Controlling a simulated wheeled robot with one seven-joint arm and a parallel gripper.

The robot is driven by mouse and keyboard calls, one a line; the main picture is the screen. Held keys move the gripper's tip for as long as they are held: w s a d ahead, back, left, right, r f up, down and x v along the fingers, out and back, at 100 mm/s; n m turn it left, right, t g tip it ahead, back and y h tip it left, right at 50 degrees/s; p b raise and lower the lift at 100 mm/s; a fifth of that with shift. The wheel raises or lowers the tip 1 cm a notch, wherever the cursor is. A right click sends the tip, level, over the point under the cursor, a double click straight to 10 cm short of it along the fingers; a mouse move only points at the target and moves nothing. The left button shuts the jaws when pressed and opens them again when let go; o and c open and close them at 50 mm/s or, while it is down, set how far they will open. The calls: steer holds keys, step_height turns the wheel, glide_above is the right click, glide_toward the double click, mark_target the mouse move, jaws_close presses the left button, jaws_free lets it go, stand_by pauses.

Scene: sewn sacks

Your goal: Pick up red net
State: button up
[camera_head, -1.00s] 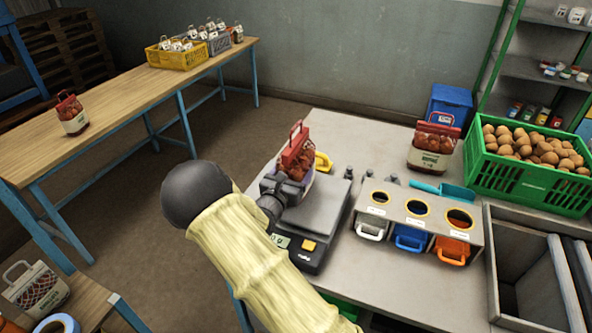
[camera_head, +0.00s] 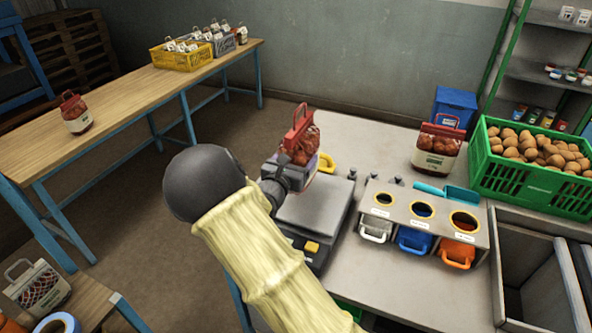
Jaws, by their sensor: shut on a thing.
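A red net sack (camera_head: 304,138) with a red top and handle is upright above the back of the grey scale (camera_head: 314,211). My gripper (camera_head: 292,172) is at the sack's lower left side and shut on it. My dark wrist and pale sleeved arm hide part of the fingers and of the scale. I cannot tell whether the sack's bottom touches the scale. A second red-topped sack (camera_head: 437,148) stands on the grey table by the green crate. A third (camera_head: 75,112) stands on the wooden table at the left.
A holder with three round openings (camera_head: 422,211) and coloured-handled scoops stands right of the scale. A green crate of potatoes (camera_head: 531,157) is at the right. Yellow and grey crates (camera_head: 180,57) stand on the far wooden table. That table's middle is clear.

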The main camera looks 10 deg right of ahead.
mark_target(296, 143)
steer(key=shift+r, duration=2.5)
